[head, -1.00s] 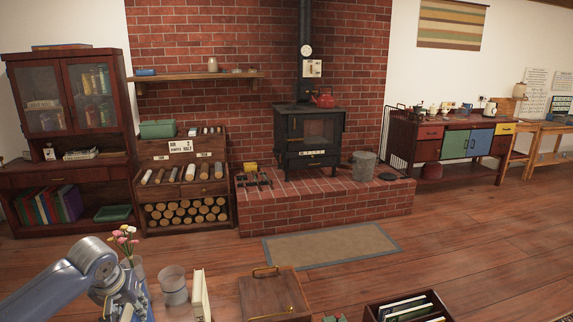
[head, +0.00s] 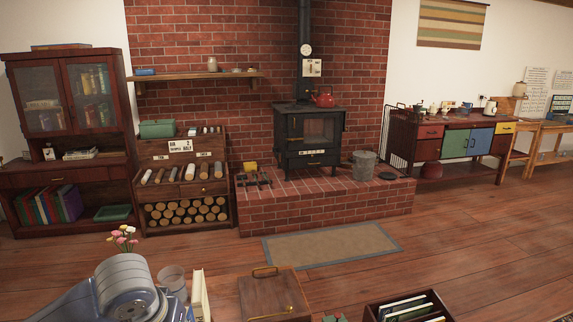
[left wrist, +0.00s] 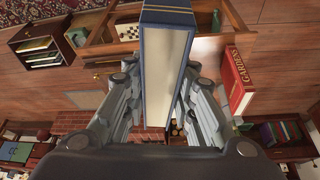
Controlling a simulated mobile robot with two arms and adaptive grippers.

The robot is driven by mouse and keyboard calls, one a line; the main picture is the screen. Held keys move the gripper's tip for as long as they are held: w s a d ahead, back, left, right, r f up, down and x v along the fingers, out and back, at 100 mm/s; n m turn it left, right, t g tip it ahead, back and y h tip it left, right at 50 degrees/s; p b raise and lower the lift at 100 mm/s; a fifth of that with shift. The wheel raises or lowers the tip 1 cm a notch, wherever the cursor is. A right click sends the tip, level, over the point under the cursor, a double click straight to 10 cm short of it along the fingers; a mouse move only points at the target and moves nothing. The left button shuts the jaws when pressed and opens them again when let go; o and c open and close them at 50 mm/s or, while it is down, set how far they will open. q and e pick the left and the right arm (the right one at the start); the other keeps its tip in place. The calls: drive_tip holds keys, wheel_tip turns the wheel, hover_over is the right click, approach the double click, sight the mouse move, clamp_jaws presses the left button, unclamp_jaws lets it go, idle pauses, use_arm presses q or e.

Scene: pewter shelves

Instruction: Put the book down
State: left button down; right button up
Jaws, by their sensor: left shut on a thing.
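In the left wrist view a thick book with dark blue covers and cream pages (left wrist: 168,75) is between the fingers of my left gripper (left wrist: 160,110), which is shut on it. In the head view my left arm comes in at the bottom left; its fingertips are hidden. A cream-edged upright book (head: 200,297) stands just right of the arm there; I cannot tell if it is the held one. A red book lettered GARDENS (left wrist: 238,80) shows right of the held book in the wrist view. My right gripper is not in view.
A wooden box with brass handles (head: 262,294) is right of the upright book. A dark crate (head: 375,308) with several books is further right. A clear glass (head: 172,278) and pink flowers (head: 123,238) are close to my arm. A chessboard (left wrist: 122,32) shows in the wrist view.

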use_arm(q)
drive_tip(key=s, duration=0.1)
drive_tip(key=s+d+r, duration=0.1)
drive_tip(key=s, duration=0.1)
drive_tip(key=shift+s+d+r, duration=0.1)
drive_tip(key=shift+d+r, duration=0.15)
drive_tip(key=shift+d, duration=0.15)
drive_tip(key=shift+d+f, duration=0.1)
